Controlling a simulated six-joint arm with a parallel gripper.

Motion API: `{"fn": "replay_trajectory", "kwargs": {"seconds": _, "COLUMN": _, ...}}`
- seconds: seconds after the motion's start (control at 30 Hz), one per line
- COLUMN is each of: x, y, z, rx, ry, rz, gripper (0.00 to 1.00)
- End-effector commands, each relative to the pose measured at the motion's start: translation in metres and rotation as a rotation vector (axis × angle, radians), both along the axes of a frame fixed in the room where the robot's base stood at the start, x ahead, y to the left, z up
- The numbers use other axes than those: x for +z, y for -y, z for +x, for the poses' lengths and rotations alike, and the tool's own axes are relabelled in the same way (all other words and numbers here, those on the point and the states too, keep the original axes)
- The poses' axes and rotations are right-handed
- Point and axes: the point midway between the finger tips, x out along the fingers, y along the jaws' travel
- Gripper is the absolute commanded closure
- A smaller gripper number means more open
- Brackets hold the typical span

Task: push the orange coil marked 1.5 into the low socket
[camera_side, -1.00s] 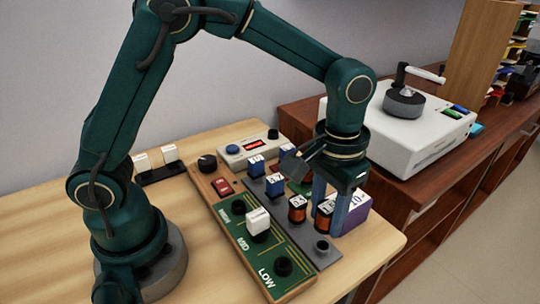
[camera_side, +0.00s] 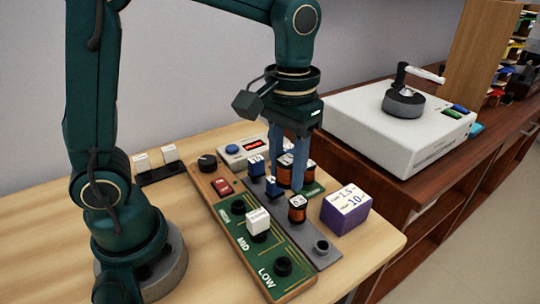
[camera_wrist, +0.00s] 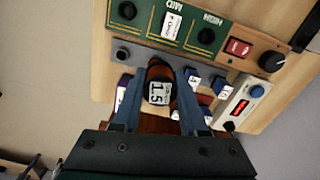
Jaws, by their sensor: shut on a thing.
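The orange coil marked 1.5 (camera_wrist: 158,90) is between the fingers of my gripper (camera_wrist: 156,100), its label facing the wrist camera. In the side view my gripper (camera_side: 287,178) is shut on this coil (camera_side: 284,176), above the back part of the grey rack; the exact height is hard to tell. The low socket (camera_side: 284,266) is the empty dark round one at the near end of the green board (camera_side: 250,246). It also shows in the wrist view (camera_wrist: 127,10). My gripper is behind it and to its right.
A second orange coil (camera_side: 297,209) and blue parts (camera_side: 272,187) stand in the grey rack (camera_side: 328,260), beside an empty rack hole (camera_side: 321,246). A white part (camera_side: 258,221) fills the mid socket. A purple box (camera_side: 345,212) stands at right. The area over the low socket is clear.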

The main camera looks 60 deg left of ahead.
Motion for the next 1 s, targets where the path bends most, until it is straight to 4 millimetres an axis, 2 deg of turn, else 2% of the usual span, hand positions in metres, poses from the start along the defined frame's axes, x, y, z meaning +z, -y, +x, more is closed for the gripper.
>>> {"fn": "replay_trajectory", "kwargs": {"seconds": 0.03, "x": 0.0, "y": 0.015, "z": -0.009, "rx": -0.016, "ry": 0.001, "rz": 0.001, "gripper": 1.0}}
{"fn": "replay_trajectory", "kwargs": {"seconds": 0.2, "x": 0.001, "y": 0.05, "z": -0.035, "rx": -0.074, "ry": 0.002, "rz": 0.002, "gripper": 1.0}}
{"fn": "replay_trajectory", "kwargs": {"seconds": 0.4, "x": 0.003, "y": 0.07, "z": -0.053, "rx": -0.172, "ry": 0.009, "rz": -0.001, "gripper": 1.0}}
{"fn": "replay_trajectory", "kwargs": {"seconds": 0.67, "x": -0.007, "y": 0.074, "z": -0.056, "rx": -0.195, "ry": 0.009, "rz": -0.002, "gripper": 1.0}}
{"fn": "replay_trajectory", "kwargs": {"seconds": 1.0, "x": -0.044, "y": 0.074, "z": -0.056, "rx": -0.194, "ry": 0.008, "rz": -0.001, "gripper": 1.0}}
